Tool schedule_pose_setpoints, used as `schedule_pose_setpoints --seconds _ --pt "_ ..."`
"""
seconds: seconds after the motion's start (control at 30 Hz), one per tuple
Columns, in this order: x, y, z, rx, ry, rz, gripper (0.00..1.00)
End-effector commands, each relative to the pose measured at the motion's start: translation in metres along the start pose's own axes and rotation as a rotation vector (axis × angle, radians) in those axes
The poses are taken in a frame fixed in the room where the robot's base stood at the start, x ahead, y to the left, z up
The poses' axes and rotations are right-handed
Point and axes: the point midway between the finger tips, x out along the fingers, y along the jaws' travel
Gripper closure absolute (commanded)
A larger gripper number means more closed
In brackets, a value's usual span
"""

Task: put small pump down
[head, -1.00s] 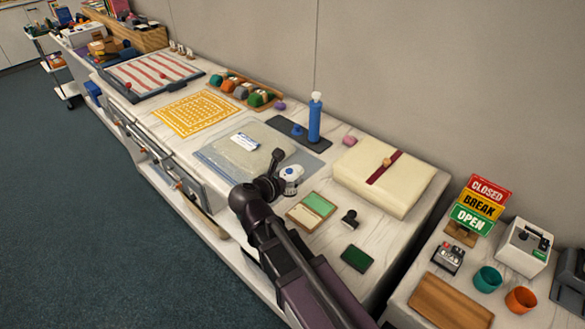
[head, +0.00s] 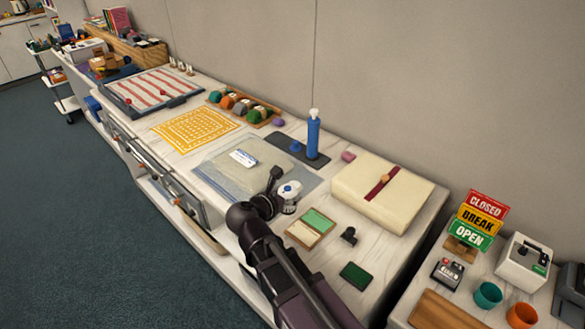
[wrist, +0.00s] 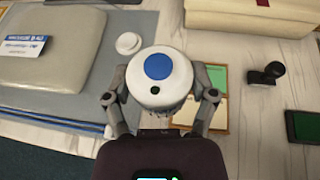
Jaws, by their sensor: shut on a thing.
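The small pump is a white, round body with a blue disc on top (wrist: 158,88); it also shows in the head view (head: 289,196). My gripper (wrist: 160,100) is shut on it, with one finger on each side. In the head view my gripper (head: 273,196) is over the worktop's front part, beside the clear bag and the green-and-cream tray. The pump's underside is hidden, so I cannot tell whether it touches the surface.
A grey-blue mat (wrist: 85,110) bears a flat, labelled bag (head: 240,168). Near it are a two-part tray (head: 311,228), a black stamp (head: 349,236), a green pad (head: 355,275), a cream wrapped parcel (head: 400,200) and a tall blue pump (head: 313,140). Bare worktop lies between the tray and stamp.

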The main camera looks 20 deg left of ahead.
Motion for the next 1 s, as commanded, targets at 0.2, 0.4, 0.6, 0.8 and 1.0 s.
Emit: schedule_pose_setpoints --seconds 0.2,0.4,0.6,0.8,1.0 --pt "-0.011 0.000 0.026 0.000 -0.001 0.000 0.88" --pt "-0.019 0.001 0.046 0.000 -0.001 0.000 0.88" --pt "-0.022 0.001 0.052 0.000 -0.001 0.000 0.88" --pt "-0.021 0.001 0.051 0.000 -0.001 0.000 0.88" --pt "-0.021 0.001 0.051 0.000 -0.001 0.000 0.88"
